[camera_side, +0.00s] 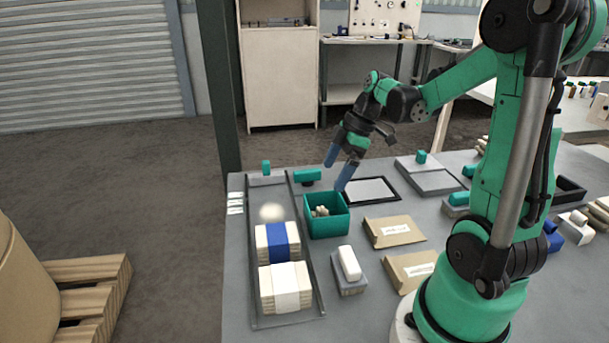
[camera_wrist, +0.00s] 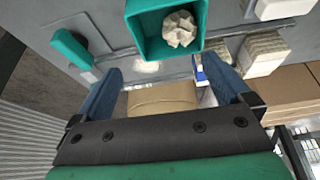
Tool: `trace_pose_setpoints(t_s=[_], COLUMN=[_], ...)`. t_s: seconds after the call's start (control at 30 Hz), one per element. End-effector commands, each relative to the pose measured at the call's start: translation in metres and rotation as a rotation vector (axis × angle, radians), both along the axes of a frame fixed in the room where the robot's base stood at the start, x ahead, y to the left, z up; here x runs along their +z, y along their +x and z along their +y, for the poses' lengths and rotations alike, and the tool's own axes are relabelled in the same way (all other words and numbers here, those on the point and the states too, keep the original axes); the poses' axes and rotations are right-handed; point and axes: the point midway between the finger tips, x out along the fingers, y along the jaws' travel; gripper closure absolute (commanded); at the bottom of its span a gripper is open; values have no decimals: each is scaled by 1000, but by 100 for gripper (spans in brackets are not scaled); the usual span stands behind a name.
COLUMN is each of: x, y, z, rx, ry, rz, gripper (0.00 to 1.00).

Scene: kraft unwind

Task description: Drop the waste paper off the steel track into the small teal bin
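A crumpled beige wad of waste paper (camera_side: 320,211) lies inside the small teal bin (camera_side: 328,228), which stands beside the steel track (camera_side: 313,272). In the wrist view the wad (camera_wrist: 180,29) rests within the walls of the bin (camera_wrist: 136,30). My gripper (camera_side: 334,177) is above the bin, its blue fingers apart and nothing between them. The wrist view also shows the open gripper (camera_wrist: 170,70). A pale round spot (camera_side: 272,212) shows on the track; I cannot tell if it is glare or an object.
On the track are a blue-banded stack (camera_side: 278,243) and a white-banded stack (camera_side: 286,287). Kraft envelopes (camera_side: 394,231), a grey block with a white top (camera_side: 348,270) and a black-framed panel (camera_side: 370,190) lie nearby. A dark post (camera_side: 217,90) stands behind the table.

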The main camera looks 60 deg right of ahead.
Motion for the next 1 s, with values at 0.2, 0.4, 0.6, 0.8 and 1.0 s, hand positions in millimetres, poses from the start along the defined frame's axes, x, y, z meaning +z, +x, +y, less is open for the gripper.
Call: trace_pose_setpoints(t_s=[0.2, 0.4, 0.6, 0.8, 1.0], x=[3, 24, 46, 52, 52], y=[-1, -8, -14, -16, -14], z=[-1, -7, -13, -15, -9], rx=[-1, -2, -2, 0, -16], ry=[0, 0, 0, 0, -6], rz=[0, 0, 0, 0, 7], gripper=[3, 3, 3, 3, 3])
